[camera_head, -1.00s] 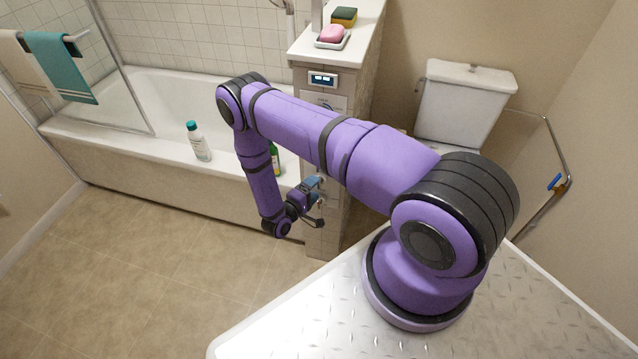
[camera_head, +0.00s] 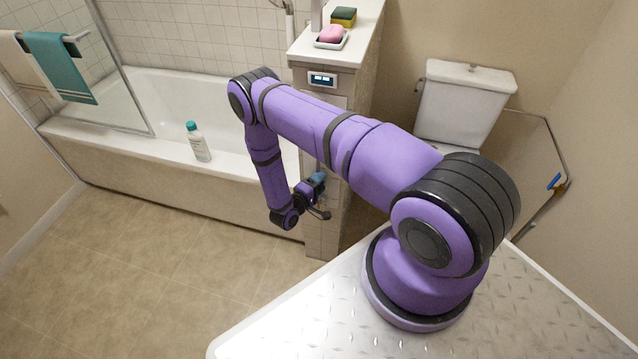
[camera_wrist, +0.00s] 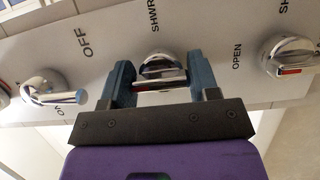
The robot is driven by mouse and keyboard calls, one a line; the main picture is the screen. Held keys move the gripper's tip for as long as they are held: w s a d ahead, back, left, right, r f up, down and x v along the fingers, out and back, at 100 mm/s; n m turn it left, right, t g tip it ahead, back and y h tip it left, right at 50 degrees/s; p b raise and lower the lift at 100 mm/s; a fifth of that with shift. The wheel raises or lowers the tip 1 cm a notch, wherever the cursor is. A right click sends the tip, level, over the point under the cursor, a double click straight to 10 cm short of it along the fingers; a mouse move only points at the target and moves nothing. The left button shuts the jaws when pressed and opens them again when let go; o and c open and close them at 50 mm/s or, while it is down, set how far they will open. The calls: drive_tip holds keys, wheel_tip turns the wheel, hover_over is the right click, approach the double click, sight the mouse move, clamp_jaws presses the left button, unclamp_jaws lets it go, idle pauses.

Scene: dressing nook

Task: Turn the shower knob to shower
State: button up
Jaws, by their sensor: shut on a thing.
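In the wrist view a chrome knob (camera_wrist: 162,68) with a horizontal bar and a red mark sits on a pale panel (camera_wrist: 195,35). The label SHWR stands straight above it, OFF to its upper left and OPEN to its right. My gripper (camera_wrist: 161,78) is shut on this knob, with one blue finger at each end of the bar. In the head view my gripper (camera_head: 317,188) is at the front of the tiled column (camera_head: 325,235), low down. The knob is not discernible there.
Another chrome knob (camera_wrist: 52,88) is to the left, and a knob with a red mark (camera_wrist: 288,54) to the right. A display (camera_head: 322,80) is higher on the column. The bathtub (camera_head: 120,155) with a white bottle (camera_head: 199,142) is to the left; open floor (camera_head: 150,270) lies before it.

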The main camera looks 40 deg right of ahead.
drive_tip(key=shift+m, duration=0.3)
drive_tip(key=m+y, duration=0.1)
drive_tip(key=m, duration=0.2)
drive_tip(key=shift+y, duration=0.4)
drive_tip(key=m+t+y, duration=0.1)
drive_tip(key=m, duration=0.2)
drive_tip(key=shift+y, duration=0.4)
drive_tip(key=m+t+y, duration=0.1)
drive_tip(key=m, duration=0.2)
drive_tip(key=shift+m+y, duration=0.3)
drive_tip(key=shift+y, duration=0.1)
drive_tip(key=shift+m+t+y, duration=0.7)
drive_tip(key=shift+m+t, duration=0.1)
drive_tip(key=shift+m, duration=0.8)
drive_tip(key=o, duration=0.9)
